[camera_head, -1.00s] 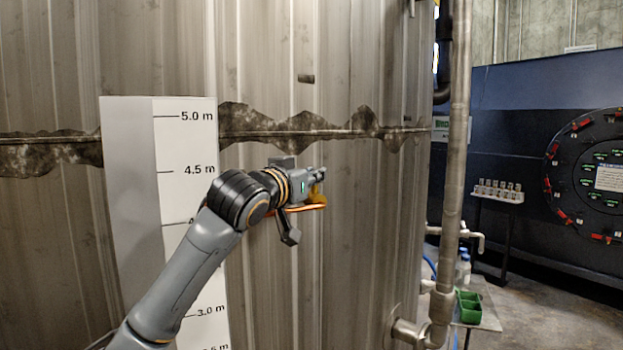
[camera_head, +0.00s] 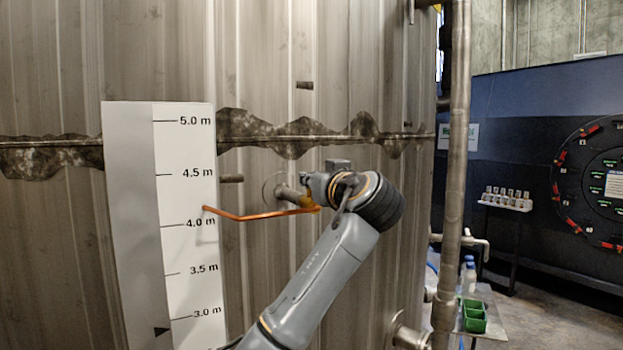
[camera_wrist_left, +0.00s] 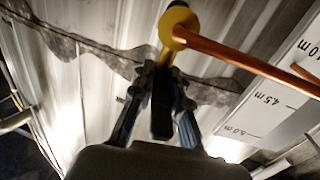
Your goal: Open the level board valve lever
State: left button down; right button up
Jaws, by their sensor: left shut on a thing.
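The valve (camera_head: 290,194) is a metal stub with a round flange on the tank wall, just right of the level board (camera_head: 186,255). It has a yellow lever part (camera_head: 306,201). A thin bent orange rod (camera_head: 255,216) runs left from it towards the board near 4.0 m. My left gripper (camera_head: 308,188) is at the yellow part and partly hides it. My right gripper is out of view.
The ribbed tank wall (camera_head: 270,50) fills the space behind, with short pegs (camera_head: 305,85) sticking out. A vertical pipe (camera_head: 455,150) stands to the right. Farther right are a bottle rack (camera_head: 506,199), green bins (camera_head: 474,315) and a round panel (camera_head: 600,190).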

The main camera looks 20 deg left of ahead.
pick_arm(q)
jog(key=shift+w+d+f+n+g+y, duration=0.1)
jog(key=shift+n+g+y, duration=0.4)
jog(key=shift+y, duration=0.1)
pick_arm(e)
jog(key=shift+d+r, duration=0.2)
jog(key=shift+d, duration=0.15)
pick_arm(q)
jog(key=shift+y, duration=0.3)
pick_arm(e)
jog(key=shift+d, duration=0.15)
pick_arm(q)
jog(key=c, duration=1.3)
grip_release()
jog(key=shift+d, duration=0.15)
jog(key=v, duration=1.1)
jog(key=shift+s+d, duration=0.2)
jog(key=shift+s, duration=0.05)
